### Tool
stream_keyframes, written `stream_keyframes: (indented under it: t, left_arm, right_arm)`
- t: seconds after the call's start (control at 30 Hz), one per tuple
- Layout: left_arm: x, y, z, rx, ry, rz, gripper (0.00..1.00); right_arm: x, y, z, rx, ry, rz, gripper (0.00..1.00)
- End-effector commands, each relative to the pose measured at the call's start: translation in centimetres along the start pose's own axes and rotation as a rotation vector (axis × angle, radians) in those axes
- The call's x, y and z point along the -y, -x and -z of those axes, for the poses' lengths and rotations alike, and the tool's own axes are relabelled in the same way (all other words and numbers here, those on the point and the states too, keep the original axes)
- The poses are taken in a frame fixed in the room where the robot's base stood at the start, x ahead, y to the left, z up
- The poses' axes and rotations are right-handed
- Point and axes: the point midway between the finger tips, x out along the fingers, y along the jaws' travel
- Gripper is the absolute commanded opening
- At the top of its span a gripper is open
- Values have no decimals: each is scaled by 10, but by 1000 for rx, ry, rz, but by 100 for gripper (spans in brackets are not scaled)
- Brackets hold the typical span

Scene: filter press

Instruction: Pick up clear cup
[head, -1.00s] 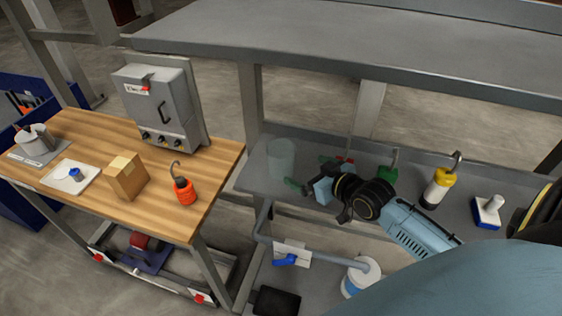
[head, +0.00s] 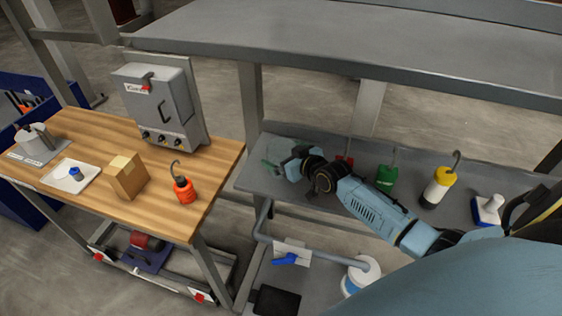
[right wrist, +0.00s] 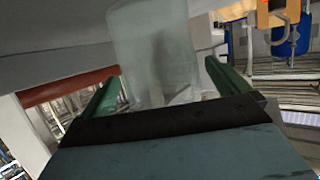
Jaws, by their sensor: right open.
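The clear cup (right wrist: 152,45) is a translucent, pale cylinder. In the right wrist view it stands between the two green fingers of my right gripper (right wrist: 160,78). The fingers are open, one on each side of the cup; I cannot tell whether they touch it. In the head view my right gripper (head: 280,162) is at the left end of the grey lower shelf (head: 262,184), and the cup cannot be made out clearly there. My left gripper is not in view.
A grey upper shelf (head: 340,45) is above and behind. A wooden table (head: 95,135) with several items is at left.

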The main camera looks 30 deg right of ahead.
Motion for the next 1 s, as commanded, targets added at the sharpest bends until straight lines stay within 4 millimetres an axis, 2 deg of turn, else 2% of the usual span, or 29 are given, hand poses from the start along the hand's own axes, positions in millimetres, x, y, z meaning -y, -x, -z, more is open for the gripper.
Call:
stream_keyframes:
  t: [0.17,0.43,0.77,0.8,1.0]
  left_arm:
    - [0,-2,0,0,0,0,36]
    - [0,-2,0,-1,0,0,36]
    - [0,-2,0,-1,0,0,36]
    - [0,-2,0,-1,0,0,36]
    - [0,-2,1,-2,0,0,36]
  right_arm:
    - [1,-16,0,0,1,1,100]
    - [1,-18,-1,1,0,1,100]
    - [1,-17,0,1,0,0,57]
    - [0,-17,0,0,0,0,54]
    - [0,-17,1,-1,0,0,54]
